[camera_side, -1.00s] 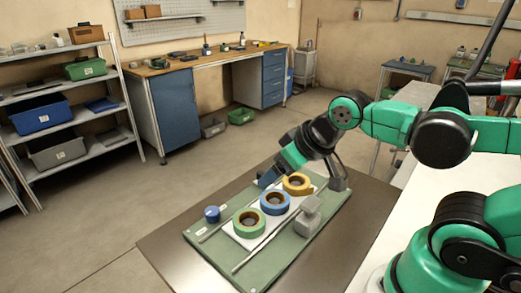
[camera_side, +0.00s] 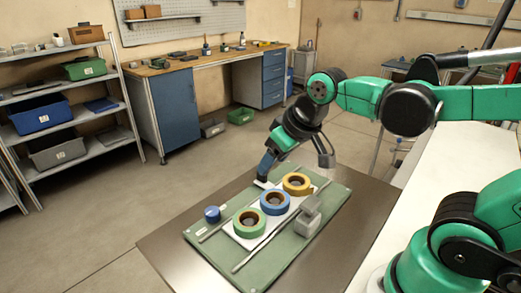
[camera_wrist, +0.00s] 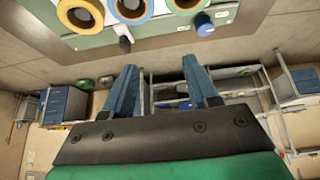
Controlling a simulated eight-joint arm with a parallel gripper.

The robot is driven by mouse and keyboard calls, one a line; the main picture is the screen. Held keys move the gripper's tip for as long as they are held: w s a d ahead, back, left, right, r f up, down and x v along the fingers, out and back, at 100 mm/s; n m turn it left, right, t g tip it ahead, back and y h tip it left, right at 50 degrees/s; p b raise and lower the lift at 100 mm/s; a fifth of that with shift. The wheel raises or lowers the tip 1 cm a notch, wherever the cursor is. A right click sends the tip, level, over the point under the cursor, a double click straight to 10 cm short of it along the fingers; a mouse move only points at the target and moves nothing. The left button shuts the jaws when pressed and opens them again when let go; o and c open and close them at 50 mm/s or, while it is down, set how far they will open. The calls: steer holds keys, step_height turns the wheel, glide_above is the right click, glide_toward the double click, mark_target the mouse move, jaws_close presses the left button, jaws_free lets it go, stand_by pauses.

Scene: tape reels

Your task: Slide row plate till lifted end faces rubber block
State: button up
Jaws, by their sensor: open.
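The white row plate (camera_side: 238,240) lies between two thin rails on a green board, carrying a green (camera_side: 249,223), a blue (camera_side: 275,202) and a yellow tape reel (camera_side: 297,184). A grey block (camera_side: 309,216), possibly the rubber block, stands beside the near rail. A small dark knob with a white part (camera_wrist: 124,38) shows beside the reels in the wrist view. Which plate end is lifted I cannot tell. My gripper (camera_side: 265,170) is at the far side of the board near the yellow reel. Its blue fingers (camera_wrist: 160,65) are apart with nothing between them.
A blue cylinder (camera_side: 212,214) stands at the board's left corner, left of the green reel. The green board (camera_side: 262,277) lies on a brown table (camera_side: 165,243). Bare table shows around the board. Shelves and a workbench stand well behind.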

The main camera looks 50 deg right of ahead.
steer(key=w+d+f+g, duration=0.2)
steer(key=w, duration=0.1)
steer(key=w+d+f+g, duration=0.1)
steer(key=w+d+f, duration=0.1)
steer(key=w+d, duration=0.1)
steer(key=w+d+f+g, duration=0.2)
steer(key=w, duration=0.1)
steer(key=shift+w+d+f+g, duration=0.1)
steer(key=shift+w+d+g, duration=0.05)
steer(key=shift+w+g, duration=0.15)
steer(key=shift+w+d+f, duration=0.1)
steer(key=shift+d+f, duration=0.05)
steer(key=shift+f, duration=2.9)
jaws_close()
